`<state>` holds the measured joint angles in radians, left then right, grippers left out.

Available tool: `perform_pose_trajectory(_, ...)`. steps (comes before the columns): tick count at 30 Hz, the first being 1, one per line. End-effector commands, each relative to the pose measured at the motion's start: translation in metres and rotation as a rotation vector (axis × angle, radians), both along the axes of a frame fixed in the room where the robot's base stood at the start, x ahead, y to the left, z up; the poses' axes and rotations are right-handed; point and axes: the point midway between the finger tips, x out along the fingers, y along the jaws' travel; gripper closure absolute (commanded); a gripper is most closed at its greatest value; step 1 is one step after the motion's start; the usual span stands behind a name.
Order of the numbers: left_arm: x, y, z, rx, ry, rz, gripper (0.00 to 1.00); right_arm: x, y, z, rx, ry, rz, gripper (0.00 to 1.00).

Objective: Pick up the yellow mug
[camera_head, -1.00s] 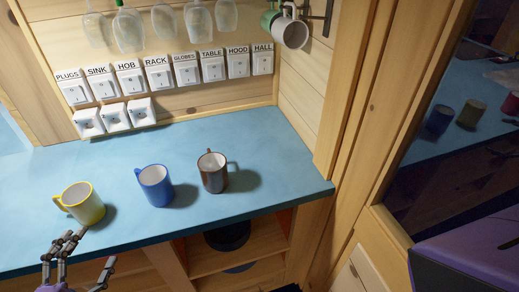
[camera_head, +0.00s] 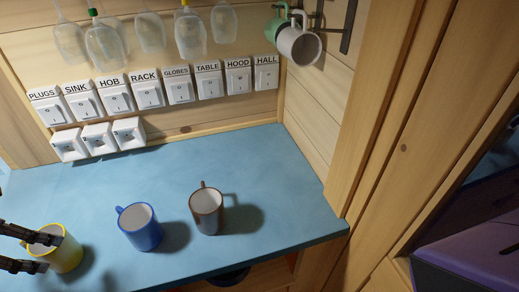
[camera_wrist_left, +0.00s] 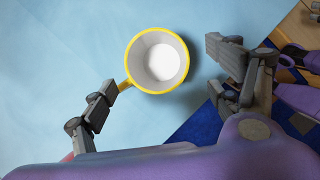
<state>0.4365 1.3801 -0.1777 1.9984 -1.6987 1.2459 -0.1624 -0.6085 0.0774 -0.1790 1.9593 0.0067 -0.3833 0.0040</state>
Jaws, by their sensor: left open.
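The yellow mug (camera_head: 66,253) stands upright on the blue counter at the lower left of the head view. My left gripper (camera_head: 30,250) reaches in from the left edge there, and its fingers cover part of the mug. In the left wrist view, the yellow mug (camera_wrist_left: 157,60) is seen from above with its white inside empty. Its handle points down-left toward one finger. The left gripper (camera_wrist_left: 165,85) is open, with one finger on each side of the mug and gaps visible. My right gripper is not in view.
A blue mug (camera_head: 140,227) and a brown mug (camera_head: 206,211) stand to the right on the counter (camera_head: 285,175). Labelled switches (camera_head: 152,93) line the back wall. Glasses (camera_head: 105,42) and more mugs (camera_head: 299,45) hang above. The counter behind the mugs is clear.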

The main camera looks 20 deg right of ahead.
Motion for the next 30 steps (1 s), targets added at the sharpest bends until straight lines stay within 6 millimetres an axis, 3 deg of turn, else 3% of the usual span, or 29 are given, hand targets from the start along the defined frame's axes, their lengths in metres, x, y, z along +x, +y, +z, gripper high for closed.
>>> perform_pose_trajectory(9,0.019,-0.011,-0.036,-0.005,-0.001,0.001,0.17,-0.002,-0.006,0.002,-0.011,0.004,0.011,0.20)
perform_pose_trajectory(18,0.020,-0.012,-0.042,-0.002,-0.002,0.001,0.17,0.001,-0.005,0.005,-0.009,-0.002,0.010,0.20)
perform_pose_trajectory(30,0.020,-0.012,-0.042,-0.003,-0.001,0.001,0.70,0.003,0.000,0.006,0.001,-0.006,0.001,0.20)
